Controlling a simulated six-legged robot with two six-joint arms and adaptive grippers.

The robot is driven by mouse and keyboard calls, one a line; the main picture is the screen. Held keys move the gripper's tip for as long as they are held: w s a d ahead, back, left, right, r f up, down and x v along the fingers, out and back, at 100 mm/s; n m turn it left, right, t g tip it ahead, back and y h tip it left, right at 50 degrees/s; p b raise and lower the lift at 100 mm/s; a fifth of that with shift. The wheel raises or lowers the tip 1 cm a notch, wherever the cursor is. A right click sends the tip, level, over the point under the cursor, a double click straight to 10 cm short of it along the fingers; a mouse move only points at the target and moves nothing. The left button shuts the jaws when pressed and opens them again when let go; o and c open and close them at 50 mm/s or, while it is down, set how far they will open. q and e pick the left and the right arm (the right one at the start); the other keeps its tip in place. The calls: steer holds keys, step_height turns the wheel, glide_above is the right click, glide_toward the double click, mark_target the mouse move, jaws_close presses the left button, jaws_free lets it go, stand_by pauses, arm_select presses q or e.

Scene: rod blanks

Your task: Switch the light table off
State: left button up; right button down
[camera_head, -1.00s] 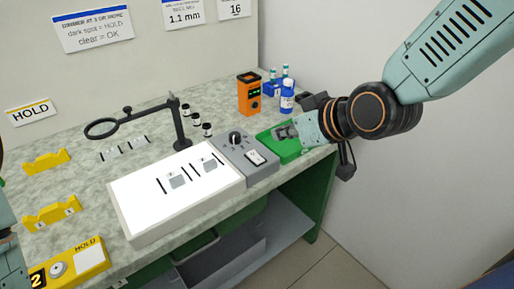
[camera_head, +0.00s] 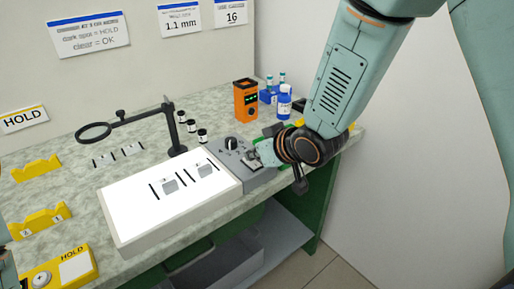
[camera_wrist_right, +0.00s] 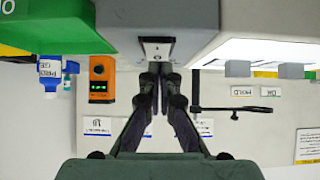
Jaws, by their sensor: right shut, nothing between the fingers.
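The light table (camera_head: 125,232) glows bright white, with small grey blocks and dark rods on its lit face. A grey control box (camera_head: 224,155) at its right end carries a black knob (camera_head: 231,143) and a pale rocker switch (camera_head: 252,166), partly hidden by my gripper. My right gripper (camera_head: 262,157) is shut and empty, its tips close by the switch. In the right wrist view the switch (camera_wrist_right: 157,48) lies just beyond the closed fingertips (camera_wrist_right: 157,72); I cannot tell whether they touch it.
An orange meter (camera_head: 245,99) and blue-labelled bottles (camera_head: 285,101) stand behind the gripper. A magnifier on a stand (camera_head: 172,125) and small dark vials (camera_head: 191,126) are behind the light table. Yellow holders (camera_head: 39,220) lie at left.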

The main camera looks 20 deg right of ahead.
steer(key=shift+w+f, duration=0.1)
steer(key=shift+f, duration=0.1)
steer(key=shift+a+p, duration=0.1)
steer(key=shift+p, duration=0.75)
steer(key=shift+f, duration=0.1)
steer(key=shift+w, duration=0.1)
steer(key=shift+w+a+r+p, duration=0.25)
steer(key=shift+w+p, duration=0.2)
steer(key=shift+w, duration=0.2)
